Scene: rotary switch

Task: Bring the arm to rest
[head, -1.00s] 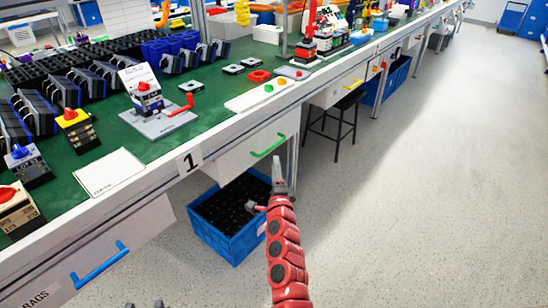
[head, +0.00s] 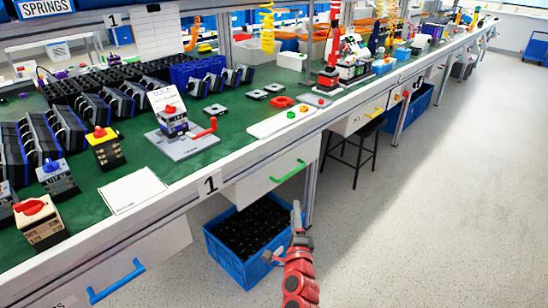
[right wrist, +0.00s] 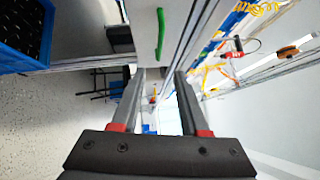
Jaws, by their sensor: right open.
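My right arm comes up from the bottom of the head view, red, with its gripper (head: 298,218) in front of the workbench (head: 150,232), over the aisle side. In the right wrist view the two fingers of the right gripper (right wrist: 160,76) stand apart with nothing between them. The gripper is open, empty and apart from the bench. A rotary switch with a red knob (head: 173,122) sits on a grey fixture with a red handle (head: 207,129) on the green bench top. My left gripper is not in view.
A blue crate (head: 222,257) of dark parts stands on the floor below the bench, close beside my right gripper in the head view. A drawer with a green handle (head: 288,171) is above it. A stool (head: 358,150) stands farther along. The floor at right is clear.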

